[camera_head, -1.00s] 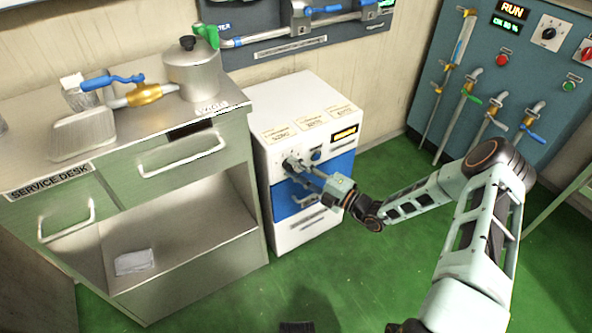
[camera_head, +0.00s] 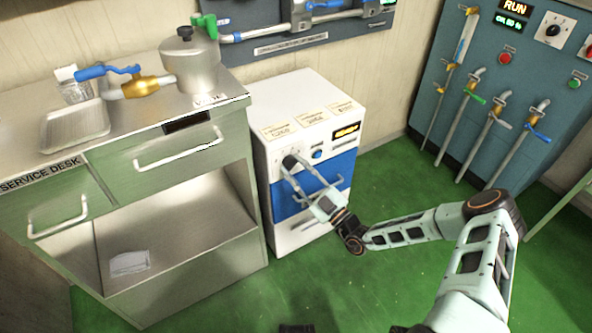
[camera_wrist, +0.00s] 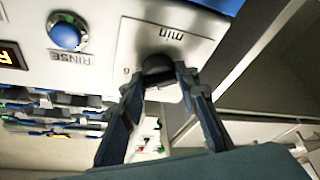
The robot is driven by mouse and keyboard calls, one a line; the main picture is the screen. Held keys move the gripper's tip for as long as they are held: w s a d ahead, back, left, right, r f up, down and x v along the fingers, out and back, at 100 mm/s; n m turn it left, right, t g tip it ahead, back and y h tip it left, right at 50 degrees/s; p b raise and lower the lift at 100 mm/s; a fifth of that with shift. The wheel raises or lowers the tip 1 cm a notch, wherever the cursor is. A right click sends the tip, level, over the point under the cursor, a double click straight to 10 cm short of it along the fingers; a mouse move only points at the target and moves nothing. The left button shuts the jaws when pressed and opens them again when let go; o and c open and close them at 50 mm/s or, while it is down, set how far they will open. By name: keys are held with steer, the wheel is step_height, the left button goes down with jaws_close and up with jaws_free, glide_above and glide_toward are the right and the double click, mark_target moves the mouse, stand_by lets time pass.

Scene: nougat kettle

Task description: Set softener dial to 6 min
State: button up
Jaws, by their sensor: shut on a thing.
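The softener dial (camera_wrist: 158,68) is a dark round knob on the front of the white softener unit (camera_head: 300,95). In the wrist view the face beside it carries the word "min" and what looks like a small "6". My gripper (camera_wrist: 160,78) is shut on the dial, with one finger on each side. The dial's pointer cannot be made out.
A blue RINSE button (camera_wrist: 65,35) sits beside the dial, near a lit orange display (camera_head: 346,131). A blue drawer front (camera_head: 290,203) with a handle lies below. The green service desk (camera_head: 190,155) stands close on the left. Green floor (camera_head: 400,270) is open on the right.

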steer(key=shift+m+t, duration=0.5)
steer(key=shift+m, duration=0.7)
steer(key=o, duration=1.2)
steer(key=shift+c, duration=0.2)
steer(key=v, duration=1.2)
steer(key=shift+s, duration=0.2)
steer(key=shift+a+r, duration=0.1)
steer(key=shift+r, duration=0.05)
